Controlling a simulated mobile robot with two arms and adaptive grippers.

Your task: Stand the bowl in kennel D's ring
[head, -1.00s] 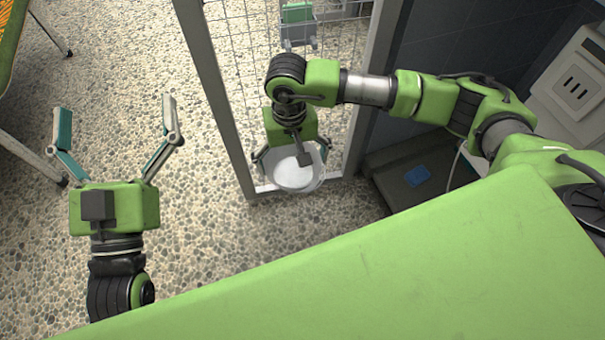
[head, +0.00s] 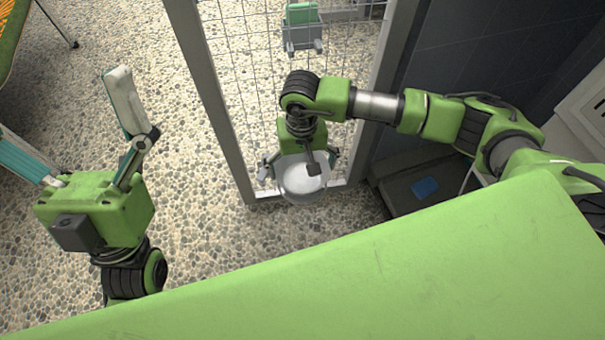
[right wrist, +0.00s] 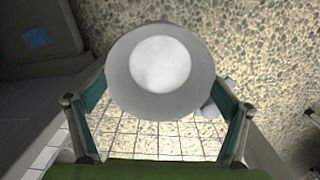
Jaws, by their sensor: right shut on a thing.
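The bowl (head: 303,186) is pale grey with a white inside, and its open top faces up in the head view. My right gripper (head: 300,160) is shut on the bowl, close to the lower end of a wire-mesh gate. In the right wrist view the bowl (right wrist: 160,65) sits between the two teal fingers (right wrist: 163,90). My left gripper (head: 60,105) is open and empty at the left, with one finger partly out of the picture. I cannot make out kennel D's ring or a kennel letter in either view.
The grey-framed mesh gate (head: 205,100) stands around my right forearm. A grey holder with a green box (head: 302,30) is beyond the mesh. A dark bin or mat with a blue patch (head: 425,188) lies right. The pebbled floor (head: 200,235) is clear at left centre.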

